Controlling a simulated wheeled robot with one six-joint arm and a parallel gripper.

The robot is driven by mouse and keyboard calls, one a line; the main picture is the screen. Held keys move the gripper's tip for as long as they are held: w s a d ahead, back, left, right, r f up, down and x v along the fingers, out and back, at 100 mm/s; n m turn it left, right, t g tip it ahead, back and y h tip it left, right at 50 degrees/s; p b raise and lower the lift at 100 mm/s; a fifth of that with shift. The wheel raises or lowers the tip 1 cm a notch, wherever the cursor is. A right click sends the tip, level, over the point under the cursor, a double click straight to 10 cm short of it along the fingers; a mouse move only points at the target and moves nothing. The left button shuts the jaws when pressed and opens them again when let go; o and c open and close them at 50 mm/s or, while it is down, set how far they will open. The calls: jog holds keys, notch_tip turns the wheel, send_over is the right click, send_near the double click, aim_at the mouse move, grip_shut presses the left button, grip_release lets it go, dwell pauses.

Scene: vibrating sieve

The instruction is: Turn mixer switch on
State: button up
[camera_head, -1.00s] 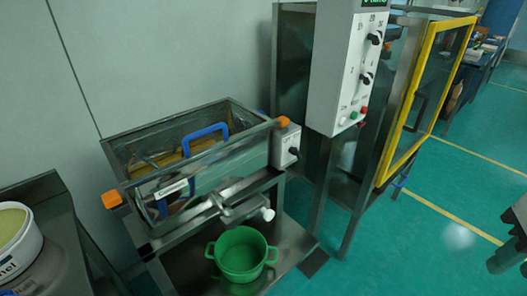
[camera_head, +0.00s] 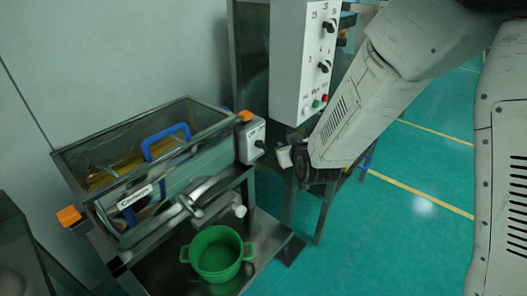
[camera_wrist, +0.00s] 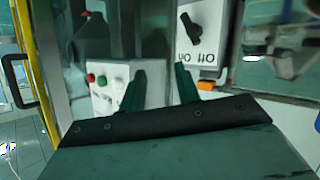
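A small white switch box (camera_head: 250,138) is fixed to the right end of the metal sieve trough (camera_head: 150,160). Its black knob (camera_head: 260,145) faces right. In the wrist view the box appears upside down with its black knob (camera_wrist: 190,31) tilted above the "off" and "on" lettering. My gripper (camera_wrist: 160,78) is open and empty, its two dark fingers apart and pointing toward the box, with the knob beyond the right fingertip and no visible contact. In the head view my arm reaches in from the upper right, and its end is just right of the box; the fingers are hard to make out.
A tall white control panel (camera_head: 292,60) with knobs and red and green buttons stands behind my gripper, on a metal frame. It also shows at the left in the wrist view (camera_wrist: 112,95). A green pot (camera_head: 216,254) sits on the shelf below the trough. Green floor is clear at right.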

aim_at(261, 145)
jog(key=a+f+n+t+y, duration=0.1)
jog(key=a+f+n+t, duration=0.1)
jog(key=a+f+t, duration=0.35)
jog(key=w+a+f+g, duration=0.1)
jog(key=w+a+f, duration=0.1)
jog(key=w, duration=0.4)
jog(key=shift+w, duration=0.2)
jog(key=shift+a, duration=0.1)
jog(key=c, duration=0.7)
